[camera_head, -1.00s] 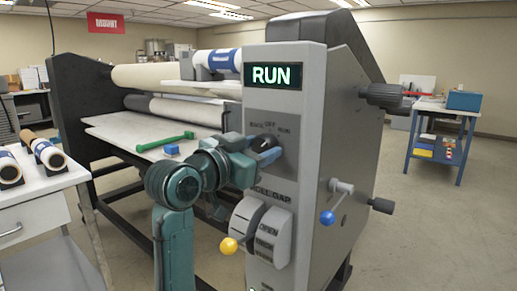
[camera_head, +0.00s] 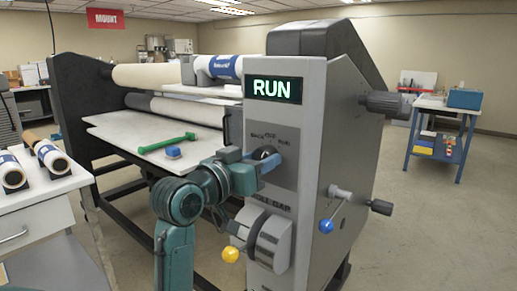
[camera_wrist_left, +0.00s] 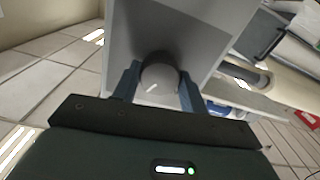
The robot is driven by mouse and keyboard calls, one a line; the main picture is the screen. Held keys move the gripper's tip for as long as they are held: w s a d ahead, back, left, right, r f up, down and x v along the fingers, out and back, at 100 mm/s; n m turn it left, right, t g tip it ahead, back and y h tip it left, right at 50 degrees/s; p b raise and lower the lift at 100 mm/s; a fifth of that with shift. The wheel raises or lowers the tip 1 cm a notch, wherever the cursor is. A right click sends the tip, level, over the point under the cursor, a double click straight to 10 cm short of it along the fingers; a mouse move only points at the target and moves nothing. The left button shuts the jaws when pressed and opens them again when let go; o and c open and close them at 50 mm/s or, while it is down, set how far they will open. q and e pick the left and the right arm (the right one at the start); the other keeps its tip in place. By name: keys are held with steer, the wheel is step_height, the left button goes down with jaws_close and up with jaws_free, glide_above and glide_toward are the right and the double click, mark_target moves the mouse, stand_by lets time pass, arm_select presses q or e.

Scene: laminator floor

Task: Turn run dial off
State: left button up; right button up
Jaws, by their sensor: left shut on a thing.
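The run dial (camera_head: 264,153) is a dark round knob on the grey control panel (camera_head: 285,190), below labels for back, off and run. My left gripper (camera_head: 267,160) reaches in from the left and is shut on the dial. In the left wrist view the dial (camera_wrist_left: 160,77) sits between the two blue fingers, which hold its sides. A white pointer mark on its face points to the lower left of that view. My right gripper is out of view.
A cart with rolls (camera_head: 52,159) stands at left.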

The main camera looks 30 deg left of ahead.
arm_select(q)
steer(key=n+p, duration=0.3)
steer(key=p, duration=0.1)
steer(key=shift+r+n, duration=0.2)
steer(key=shift+n, duration=0.2)
steer(key=shift+f+n+p, duration=0.1)
steer(key=shift+n+p, duration=0.6)
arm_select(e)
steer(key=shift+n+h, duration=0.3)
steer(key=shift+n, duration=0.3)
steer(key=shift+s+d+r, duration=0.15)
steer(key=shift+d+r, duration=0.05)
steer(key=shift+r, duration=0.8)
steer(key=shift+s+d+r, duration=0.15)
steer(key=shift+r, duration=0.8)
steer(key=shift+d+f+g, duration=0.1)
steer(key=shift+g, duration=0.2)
arm_select(q)
steer(key=o, duration=0.9)
steer(key=shift+w+f, duration=0.1)
steer(key=shift+o, duration=0.5)
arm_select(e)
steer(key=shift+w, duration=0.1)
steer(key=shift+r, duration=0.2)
